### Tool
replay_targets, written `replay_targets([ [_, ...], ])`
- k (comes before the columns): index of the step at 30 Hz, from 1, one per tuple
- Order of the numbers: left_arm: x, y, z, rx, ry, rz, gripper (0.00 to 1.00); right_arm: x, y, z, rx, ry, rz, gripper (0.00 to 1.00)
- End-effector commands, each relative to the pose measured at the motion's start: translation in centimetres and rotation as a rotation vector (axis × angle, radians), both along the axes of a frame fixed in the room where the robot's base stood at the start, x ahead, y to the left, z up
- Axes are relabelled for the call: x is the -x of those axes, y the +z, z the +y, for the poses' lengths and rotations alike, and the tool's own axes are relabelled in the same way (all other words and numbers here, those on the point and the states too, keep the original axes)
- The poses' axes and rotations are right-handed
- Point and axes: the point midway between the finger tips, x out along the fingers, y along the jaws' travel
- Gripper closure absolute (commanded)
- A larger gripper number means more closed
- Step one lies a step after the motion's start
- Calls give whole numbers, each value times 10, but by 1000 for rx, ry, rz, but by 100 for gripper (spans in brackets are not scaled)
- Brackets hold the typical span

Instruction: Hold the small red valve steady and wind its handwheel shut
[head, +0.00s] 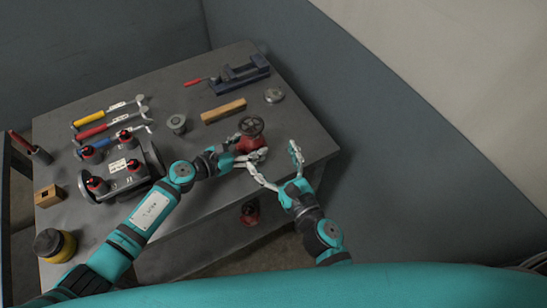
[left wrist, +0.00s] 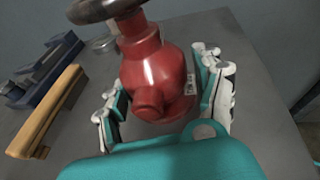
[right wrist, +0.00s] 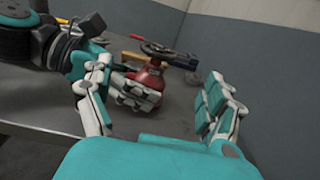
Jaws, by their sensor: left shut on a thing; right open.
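The small red valve (head: 249,145) stands upright near the front right corner of the grey bench, its dark handwheel (head: 251,126) on top. My left gripper (head: 240,161) is shut on the valve's body; the left wrist view shows the red body (left wrist: 152,70) between its fingers. The handwheel is partly cut off there (left wrist: 104,9). My right gripper (head: 273,162) is open and empty, just right of and in front of the valve. In the right wrist view the valve (right wrist: 154,76) and its handwheel (right wrist: 160,48) show beyond the open fingers, with left fingers across the body.
A wooden block (head: 223,111), a blue vise (head: 240,74) and a round metal disc (head: 274,95) lie behind the valve. Another red item (head: 250,212) is below the bench top.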

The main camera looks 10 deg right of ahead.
Motion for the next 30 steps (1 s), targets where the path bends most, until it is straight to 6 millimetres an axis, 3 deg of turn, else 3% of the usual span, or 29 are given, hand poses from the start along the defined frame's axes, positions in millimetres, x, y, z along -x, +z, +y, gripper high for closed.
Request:
replay_targets([
  [5, 1, -2, -1, -3, -3, 2, 50, -3, 0, 0, 0, 28, -9, 11],
  [10, 1, -2, -1, -3, -3, 2, 50, -15, -3, -3, -3, 211, -41, 11],
  [15, 1, -2, -1, -3, -3, 2, 50, -30, -4, -24, -1, 410, -32, 11],
  [21, 1, -2, -1, -2, -2, 1, 50, -41, -2, -45, 2, 518, -3, 11],
  [26, 1, -2, -1, -2, -3, 1, 50, -51, -2, -35, -2, 530, 1, 11],
  [30, 1, -1, -1, -2, -3, 1, 50, -67, -1, -14, -2, 528, -1, 11],
])
